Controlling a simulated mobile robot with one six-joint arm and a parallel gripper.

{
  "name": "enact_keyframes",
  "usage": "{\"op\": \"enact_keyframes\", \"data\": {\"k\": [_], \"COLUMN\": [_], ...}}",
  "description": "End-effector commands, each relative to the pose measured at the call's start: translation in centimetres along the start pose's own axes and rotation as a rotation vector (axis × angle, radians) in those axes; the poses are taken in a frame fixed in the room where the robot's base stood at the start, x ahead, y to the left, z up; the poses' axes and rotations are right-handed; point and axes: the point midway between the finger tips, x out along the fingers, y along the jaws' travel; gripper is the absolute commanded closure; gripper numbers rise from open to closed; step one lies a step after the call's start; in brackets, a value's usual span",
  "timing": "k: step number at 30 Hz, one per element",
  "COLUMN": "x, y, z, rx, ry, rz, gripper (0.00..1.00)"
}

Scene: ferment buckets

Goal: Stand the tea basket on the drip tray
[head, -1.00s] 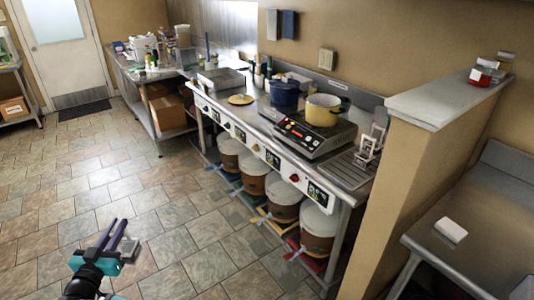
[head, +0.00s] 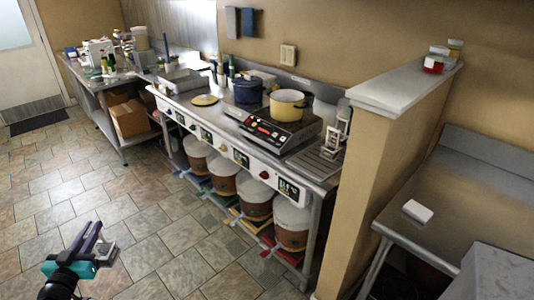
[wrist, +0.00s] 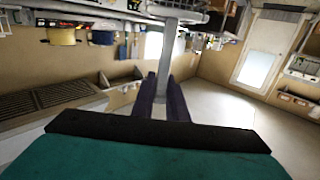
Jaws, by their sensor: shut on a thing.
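My gripper (head: 92,240) is at the lower left of the head view, low over the tiled floor. Its two dark purple fingers are shut on a small grey metal piece (head: 106,252), which seems to be the tea basket; its shape is hard to make out. In the wrist view a grey bar (wrist: 170,50) rises from between the fingers to a flat grey rim at the top. The drip tray (head: 312,166) is a grooved metal plate on the right end of the steel counter, well away from my gripper.
A small metal stand (head: 335,140) is at the drip tray's back edge. A cooktop (head: 282,130) with a yellow pot (head: 287,105) is left of it. Several buckets (head: 292,225) stand below the counter. A tan half wall (head: 375,190) closes its right end. The floor in front is clear.

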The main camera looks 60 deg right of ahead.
Motion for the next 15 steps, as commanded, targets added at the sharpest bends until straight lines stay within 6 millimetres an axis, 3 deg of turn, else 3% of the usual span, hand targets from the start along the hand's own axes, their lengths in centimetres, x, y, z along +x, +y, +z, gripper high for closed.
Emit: {"op": "enact_keyframes", "data": {"k": [15], "x": [12.2], "y": [8.7], "z": [-1.3], "rx": [0.003], "ry": [-0.015], "rz": [0.195], "gripper": [1.00]}}
